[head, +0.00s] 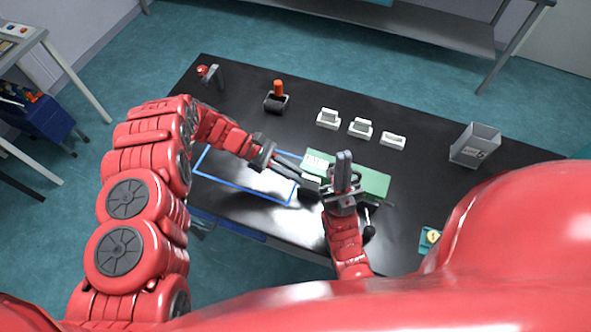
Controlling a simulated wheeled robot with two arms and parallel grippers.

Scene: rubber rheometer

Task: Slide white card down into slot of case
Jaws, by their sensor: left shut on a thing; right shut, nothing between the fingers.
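My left gripper (298,183) reaches in from the left, low over the table, and is shut on a small pale block-like thing (311,183), which may be the case. A white piece (316,162), possibly the white card, shows just behind it at the left end of the green mat (374,183). My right gripper (343,168) points up and away from me over the mat, shut and empty, and hides part of it. It is just right of the held thing. The slot is too small to make out.
Several small white holders (393,141) stand in a row behind the mat. A grey open bin (475,146) is at the right. A blue frame (245,192) lies at the left. An orange-handled tool (278,97) stands at the back. The black table (228,93) has free room at back left.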

